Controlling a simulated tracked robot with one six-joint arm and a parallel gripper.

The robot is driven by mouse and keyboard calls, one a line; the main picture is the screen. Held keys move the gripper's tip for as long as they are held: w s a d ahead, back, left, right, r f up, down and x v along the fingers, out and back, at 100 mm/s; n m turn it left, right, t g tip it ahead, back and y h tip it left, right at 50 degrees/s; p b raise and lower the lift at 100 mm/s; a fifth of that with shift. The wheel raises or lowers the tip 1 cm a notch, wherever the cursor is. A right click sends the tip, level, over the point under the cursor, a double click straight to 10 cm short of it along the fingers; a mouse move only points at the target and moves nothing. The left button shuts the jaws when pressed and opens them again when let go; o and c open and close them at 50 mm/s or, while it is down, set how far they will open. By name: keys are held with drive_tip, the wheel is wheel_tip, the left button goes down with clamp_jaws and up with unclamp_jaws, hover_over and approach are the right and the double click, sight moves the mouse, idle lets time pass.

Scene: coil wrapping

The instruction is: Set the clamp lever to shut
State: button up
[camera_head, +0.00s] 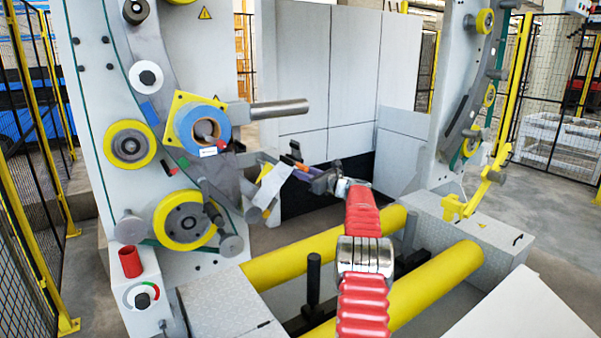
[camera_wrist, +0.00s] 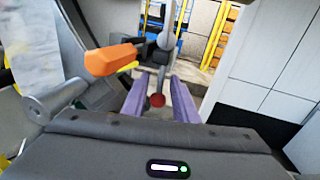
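My gripper (camera_head: 283,181) reaches from the red-sleeved arm toward the machine's left column. In the wrist view its two purple fingers (camera_wrist: 161,76) are apart. A small red knob (camera_wrist: 157,100) on a thin dark stem shows between them, with a gap on both sides. An orange handle (camera_wrist: 112,58) lies just left of the fingers, crosswise, with a yellow edge under its right end. A small orange piece (camera_head: 302,167) shows beside the gripper in the head view. Which of these is the clamp lever, and its setting, I cannot tell. Nothing is visibly gripped.
A blue-rimmed roll (camera_head: 203,128) sits on a yellow plate on the left column, near a protruding steel bar (camera_head: 280,109). Yellow rollers (camera_head: 325,247) lie below the arm. A red cup (camera_head: 130,262) stands on the left box. A grey panel wall (camera_head: 345,75) stands behind.

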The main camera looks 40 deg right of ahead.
drive_tip(key=shift+w, duration=0.45)
clamp_jaws()
idle(1.3)
